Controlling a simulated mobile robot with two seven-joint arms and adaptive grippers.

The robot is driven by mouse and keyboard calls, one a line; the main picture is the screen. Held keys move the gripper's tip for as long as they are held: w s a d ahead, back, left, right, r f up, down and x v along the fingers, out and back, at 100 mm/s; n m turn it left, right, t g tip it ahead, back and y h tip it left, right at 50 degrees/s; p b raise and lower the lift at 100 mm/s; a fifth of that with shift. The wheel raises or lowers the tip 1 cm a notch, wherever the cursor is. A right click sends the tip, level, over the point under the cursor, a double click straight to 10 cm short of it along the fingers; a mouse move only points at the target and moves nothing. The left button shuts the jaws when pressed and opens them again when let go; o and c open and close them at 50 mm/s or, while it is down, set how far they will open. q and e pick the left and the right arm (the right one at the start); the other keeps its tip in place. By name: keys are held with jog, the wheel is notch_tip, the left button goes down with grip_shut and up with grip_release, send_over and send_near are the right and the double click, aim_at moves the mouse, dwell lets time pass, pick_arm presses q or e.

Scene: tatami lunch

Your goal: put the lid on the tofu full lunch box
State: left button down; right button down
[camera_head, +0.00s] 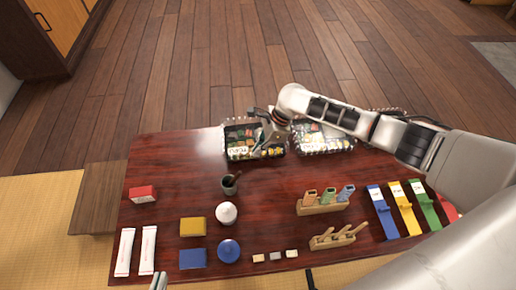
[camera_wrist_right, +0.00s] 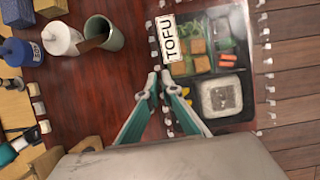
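The tofu lunch box (camera_wrist_right: 238,105) is a black compartment tray of food with a white TOFU label. It is the left box in the head view (camera_head: 231,135). A clear lid with small tabs (camera_wrist_right: 267,75) shows around its edges; I cannot tell if it is seated. My right gripper (camera_wrist_right: 160,75) is at the box's near edge, its fingertips close together on the clear tabbed edge; it also shows over the box in the head view (camera_head: 254,152). My left gripper (camera_head: 159,281) barely shows at the bottom edge, away from the box.
A second filled box (camera_head: 325,140) stands to the right, partly behind my right arm. Wooden holders (camera_head: 322,207) and coloured pieces (camera_head: 404,208) fill the right. The table's left far area is clear.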

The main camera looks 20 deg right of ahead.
pick_arm(q)
jog(key=shift+w+r, duration=0.2)
jog(key=shift+r, duration=0.15)
jog(key=shift+w+r+t, duration=0.25)
jog(key=shift+r+t, duration=0.05)
jog(key=shift+r, duration=0.05)
pick_arm(e)
jog(key=shift+f, duration=0.1)
pick_arm(q)
jog(key=shift+s, duration=0.15)
pick_arm(e)
jog(key=shift+f, duration=0.2)
pick_arm(q)
jog(key=shift+p, duration=0.3)
pick_arm(e)
jog(key=shift+f, duration=0.45)
pick_arm(q)
jog(key=shift+w+r, duration=0.2)
pick_arm(e)
jog(key=shift+f, duration=0.1)
dwell(0.5)
jog(key=shift+f, duration=0.25)
pick_arm(q)
jog(key=shift+w+r, duration=0.1)
jog(key=shift+r, duration=0.2)
dwell(0.4)
